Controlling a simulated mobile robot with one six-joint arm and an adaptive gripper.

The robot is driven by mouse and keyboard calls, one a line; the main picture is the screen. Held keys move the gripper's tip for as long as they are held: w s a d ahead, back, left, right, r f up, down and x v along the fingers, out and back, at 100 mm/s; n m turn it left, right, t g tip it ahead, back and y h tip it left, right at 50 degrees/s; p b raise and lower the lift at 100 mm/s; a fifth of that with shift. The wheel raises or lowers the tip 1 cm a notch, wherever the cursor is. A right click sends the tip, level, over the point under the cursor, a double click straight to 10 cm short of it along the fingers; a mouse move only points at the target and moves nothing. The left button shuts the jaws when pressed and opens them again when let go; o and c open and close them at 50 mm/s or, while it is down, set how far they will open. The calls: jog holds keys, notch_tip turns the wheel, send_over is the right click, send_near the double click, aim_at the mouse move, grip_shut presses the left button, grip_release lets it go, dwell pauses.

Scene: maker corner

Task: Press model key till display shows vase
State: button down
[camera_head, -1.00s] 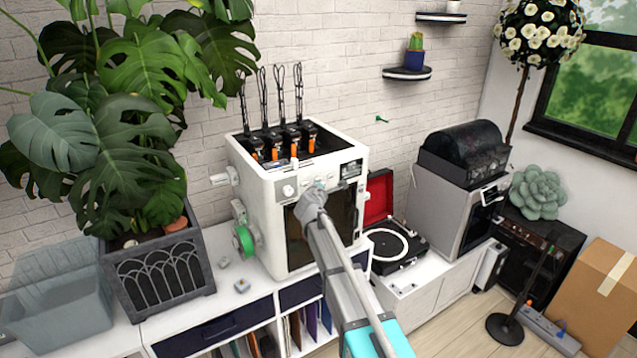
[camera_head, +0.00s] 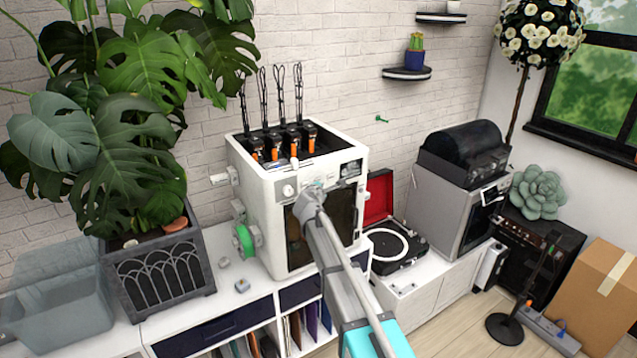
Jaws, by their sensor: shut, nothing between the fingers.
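A white 3D printer (camera_head: 264,192) with a dark front window stands on the white cabinet. Its upper front panel bears a round white knob (camera_head: 288,190) and a small dark display (camera_head: 351,169) at the right. The display's content is too small to read. My gripper (camera_head: 314,192) is at the front panel, between knob and display, its fingers mostly hidden behind my own wrist. It looks shut and holds nothing visible. The model key is not clearly visible; I cannot tell whether my fingertips touch the panel.
A planter (camera_head: 160,274) with a large leafy plant stands left of the printer. A green spool (camera_head: 243,240) sits at the printer's left side. A red-lidded turntable (camera_head: 392,246) and a grey machine (camera_head: 440,208) stand to the right. Small grey pieces (camera_head: 242,286) lie on the cabinet.

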jog(key=shift+w+a, duration=0.2)
jog(key=shift+w, duration=0.1)
dwell(0.6)
jog(key=shift+s+d, duration=0.1)
dwell(0.3)
jog(key=shift+s+d, duration=0.35)
jog(key=shift+s, duration=0.2)
jog(key=shift+s, duration=0.1)
jog(key=shift+s+d, duration=0.7)
jog(key=shift+s, duration=0.3)
jog(key=shift+s+d, duration=0.7)
jog(key=shift+s, duration=0.3)
jog(key=shift+d, duration=0.1)
